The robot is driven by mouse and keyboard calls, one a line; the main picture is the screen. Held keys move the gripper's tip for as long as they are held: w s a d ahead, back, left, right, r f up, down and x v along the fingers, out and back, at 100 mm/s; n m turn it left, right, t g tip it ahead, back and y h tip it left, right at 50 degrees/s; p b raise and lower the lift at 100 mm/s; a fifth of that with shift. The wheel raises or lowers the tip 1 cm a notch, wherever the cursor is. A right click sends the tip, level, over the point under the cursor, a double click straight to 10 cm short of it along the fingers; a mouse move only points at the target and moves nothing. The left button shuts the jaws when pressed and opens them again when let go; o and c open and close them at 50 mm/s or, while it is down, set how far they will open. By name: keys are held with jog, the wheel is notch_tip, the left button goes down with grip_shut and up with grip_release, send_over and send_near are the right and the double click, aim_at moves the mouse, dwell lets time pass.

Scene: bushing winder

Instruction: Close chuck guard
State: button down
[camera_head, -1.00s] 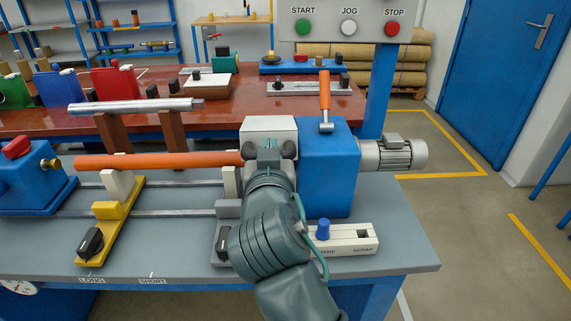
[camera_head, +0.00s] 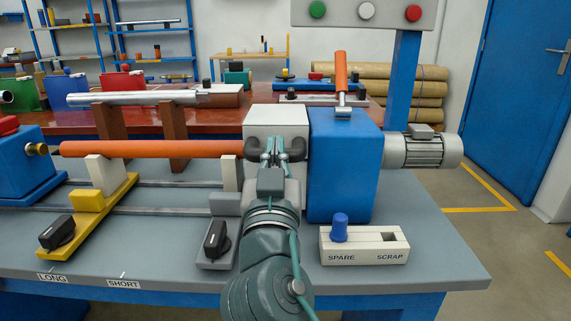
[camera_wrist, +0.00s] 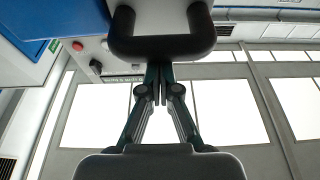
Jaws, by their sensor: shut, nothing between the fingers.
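The chuck guard (camera_head: 276,120) is a light grey-white box at the left side of the blue headstock (camera_head: 343,165). A dark U-shaped handle (camera_head: 298,149) is on its front, partly hidden by my gripper. My gripper (camera_head: 274,143) is in front of the handle, between its two ends. In the wrist view the handle (camera_wrist: 160,48) crosses above my gripper (camera_wrist: 157,70), whose fingers are together and empty. The fingertips overlap the handle's lower bar there; I cannot tell whether they touch it.
An orange roll (camera_head: 150,149) runs left from the guard. An orange-handled lever (camera_head: 341,75) rises from the headstock. A SPARE/SCRAP block (camera_head: 365,247) with a blue peg stands right of my arm. A black knob (camera_head: 215,239) is close on the left.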

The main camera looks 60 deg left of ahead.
notch_tip(320, 180, up, 4)
jog(key=p, duration=0.2)
jog(key=s+d+f+b, duration=0.5)
jog(key=d+f+b, duration=0.1)
jog(key=d+b, duration=0.1)
jog(key=shift+s+d+b, duration=0.25)
jog(key=shift+b, duration=0.05)
